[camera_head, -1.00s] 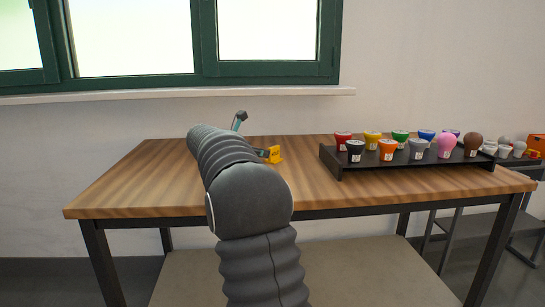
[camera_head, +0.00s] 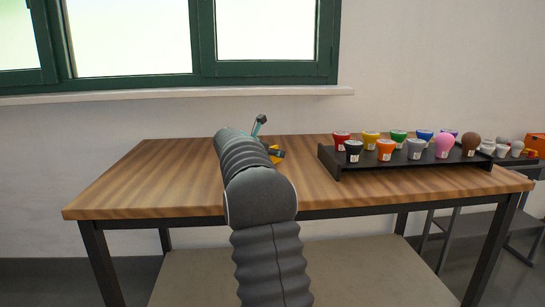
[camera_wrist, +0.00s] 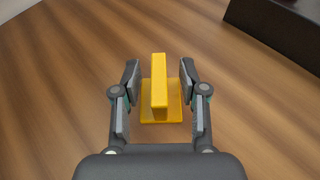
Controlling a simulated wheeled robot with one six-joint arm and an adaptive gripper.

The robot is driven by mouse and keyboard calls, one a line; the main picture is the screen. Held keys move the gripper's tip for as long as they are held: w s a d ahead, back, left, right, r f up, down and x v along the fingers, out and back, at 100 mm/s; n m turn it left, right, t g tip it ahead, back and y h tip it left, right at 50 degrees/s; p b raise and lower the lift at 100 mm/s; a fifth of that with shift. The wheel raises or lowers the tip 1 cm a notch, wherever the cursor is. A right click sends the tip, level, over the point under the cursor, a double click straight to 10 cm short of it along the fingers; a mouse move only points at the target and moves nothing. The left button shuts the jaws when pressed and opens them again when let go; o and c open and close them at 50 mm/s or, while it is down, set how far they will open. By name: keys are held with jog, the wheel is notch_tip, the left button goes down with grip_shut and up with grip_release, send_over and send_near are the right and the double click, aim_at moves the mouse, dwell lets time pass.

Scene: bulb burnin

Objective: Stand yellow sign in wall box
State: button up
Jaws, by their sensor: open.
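The yellow sign (camera_wrist: 160,88) stands upright on its flat base on the wooden table (camera_wrist: 60,70) in the wrist view. My gripper (camera_wrist: 160,75) is open, with one finger on each side of the sign's upright plate and a gap on both sides. In the head view the sign (camera_head: 277,155) is mostly hidden behind my arm, and part of my gripper (camera_head: 267,148) shows beside it. I cannot make out a wall box in either view.
A black rack (camera_head: 350,171) with several coloured bulbs stands to the right on the table, and its dark edge (camera_wrist: 285,30) shows at the wrist view's upper right. An orange box (camera_head: 537,143) and more bulbs are at far right. The table's left part is clear.

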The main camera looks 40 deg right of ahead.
jog(key=shift+c, duration=0.3)
grip_shut()
jog(key=shift+r, duration=0.1)
jog(key=shift+r, duration=0.6)
notch_tip(320, 180, up, 3)
jog(key=shift+r+p, duration=0.1)
jog(key=shift+p, duration=0.45)
jog(key=s+d+r, duration=0.6)
jog(key=s+d, duration=0.1)
jog(key=d, duration=0.1)
jog(key=shift+s+d+r, duration=0.2)
jog(key=shift+s+d, duration=0.1)
jog(key=shift+d, duration=0.1)
jog(key=shift+a, duration=0.1)
